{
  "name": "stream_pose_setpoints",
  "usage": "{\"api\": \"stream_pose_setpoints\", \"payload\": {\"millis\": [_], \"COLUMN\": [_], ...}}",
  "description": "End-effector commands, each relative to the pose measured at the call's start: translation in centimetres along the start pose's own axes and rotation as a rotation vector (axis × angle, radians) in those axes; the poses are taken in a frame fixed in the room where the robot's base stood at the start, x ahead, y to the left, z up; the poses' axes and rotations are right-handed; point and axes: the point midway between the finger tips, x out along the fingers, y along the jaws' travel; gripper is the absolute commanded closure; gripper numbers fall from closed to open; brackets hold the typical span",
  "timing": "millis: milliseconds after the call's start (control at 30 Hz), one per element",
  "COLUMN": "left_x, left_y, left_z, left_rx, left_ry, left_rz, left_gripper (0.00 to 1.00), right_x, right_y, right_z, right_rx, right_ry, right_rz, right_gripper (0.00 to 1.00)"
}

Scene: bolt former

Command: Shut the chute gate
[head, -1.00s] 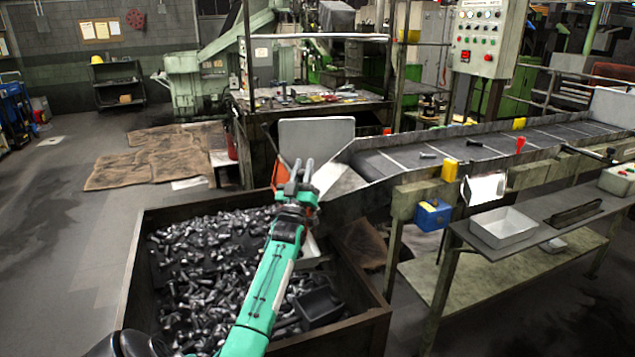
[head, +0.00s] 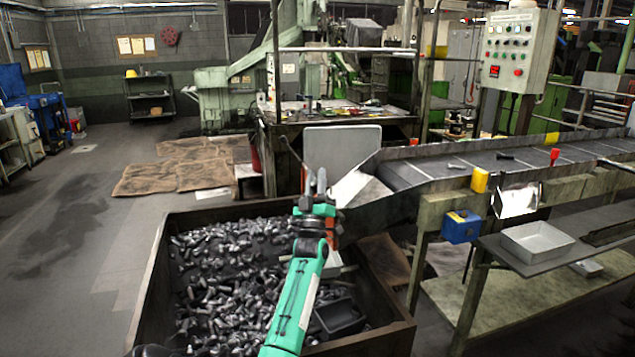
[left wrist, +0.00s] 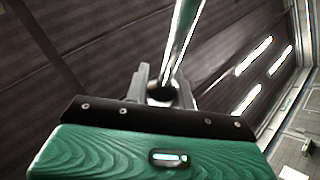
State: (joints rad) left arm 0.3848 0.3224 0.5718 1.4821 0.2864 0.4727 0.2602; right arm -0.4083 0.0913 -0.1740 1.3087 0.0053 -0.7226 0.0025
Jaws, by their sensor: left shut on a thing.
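The chute gate (head: 342,150) is a flat grey plate standing raised at the lower end of the conveyor chute (head: 362,192), above the far edge of the bolt bin. A thin dark lever (head: 290,153) slants up and left beside the gate. My left gripper (head: 316,180) is in front of the gate's lower left part, its fingers pointing up. In the left wrist view, the gripper (left wrist: 165,92) is shut around a shiny metal rod (left wrist: 184,40), which looks like the lever. The gripper hides the rod's lower end. My right gripper is out of view.
A large bin (head: 150,275) full of loose bolts lies below my left arm, with a dark tray (head: 340,316) in it. The conveyor (head: 480,160) runs off right, with a side bench and a pale tray (head: 537,242).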

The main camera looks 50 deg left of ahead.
Motion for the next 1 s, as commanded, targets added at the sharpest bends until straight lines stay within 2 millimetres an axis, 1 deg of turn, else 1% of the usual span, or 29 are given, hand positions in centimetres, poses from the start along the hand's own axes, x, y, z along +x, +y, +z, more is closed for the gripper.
{"api": "stream_pose_setpoints", "payload": {"millis": [33,300,333,433,767,867,1000], "left_x": [-0.3,-0.4,-0.4,-0.4,-0.4,-1.2,-3.2], "left_y": [-0.2,-0.2,-0.2,-0.2,-0.1,-0.2,-0.3], "left_z": [0.2,0.2,0.3,0.2,0.2,0.2,0.3], "left_rx": [-0.001,-0.001,-0.001,-0.001,-0.001,-0.001,-0.001], "left_ry": [-0.003,-0.004,-0.004,-0.004,-0.002,-0.003,-0.004], "left_rz": [-0.003,-0.004,-0.004,-0.004,-0.002,-0.002,-0.004], "left_gripper": [1.0,1.0,0.73,0.54,0.54,0.54,0.54], "right_x": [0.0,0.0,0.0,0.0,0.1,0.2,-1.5], "right_y": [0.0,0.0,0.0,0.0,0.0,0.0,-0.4], "right_z": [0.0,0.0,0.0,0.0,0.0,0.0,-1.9], "right_rx": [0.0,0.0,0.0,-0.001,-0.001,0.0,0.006], "right_ry": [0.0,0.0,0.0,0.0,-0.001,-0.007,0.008], "right_rz": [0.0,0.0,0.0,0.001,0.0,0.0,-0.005], "right_gripper": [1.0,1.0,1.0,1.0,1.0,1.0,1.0]}}
